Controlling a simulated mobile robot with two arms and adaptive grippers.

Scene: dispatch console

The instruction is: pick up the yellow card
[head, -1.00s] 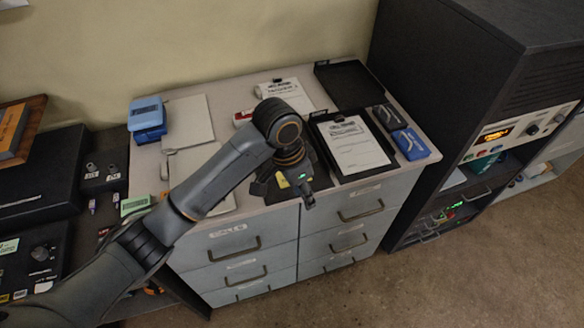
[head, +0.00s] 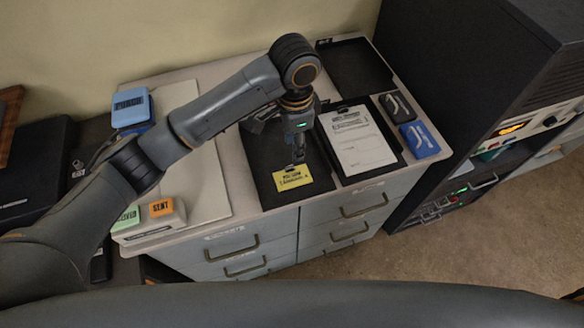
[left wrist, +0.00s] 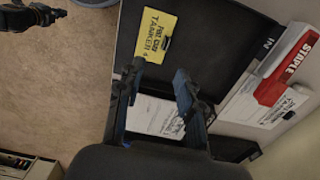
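The yellow card (head: 292,180) lies at the front end of a black tray (head: 257,150) on the cabinet top. It also shows in the left wrist view (left wrist: 156,36), with a small dark clip-like piece on it. My left gripper (head: 295,163) points down over the card's back edge. In the left wrist view its two fingers (left wrist: 158,76) are apart with nothing between them, and the card lies just beyond the tips. I cannot tell the exact height of the gap. A dark shape (left wrist: 36,15) at the upper left there looks like my right gripper; its fingers are unclear.
A clipboard with white paper (head: 357,141) lies right of the tray. Black (head: 396,107) and blue (head: 420,140) boxes stand beyond it. Orange (head: 161,208) and green stamps stand at the front left. A dark rack stands at right.

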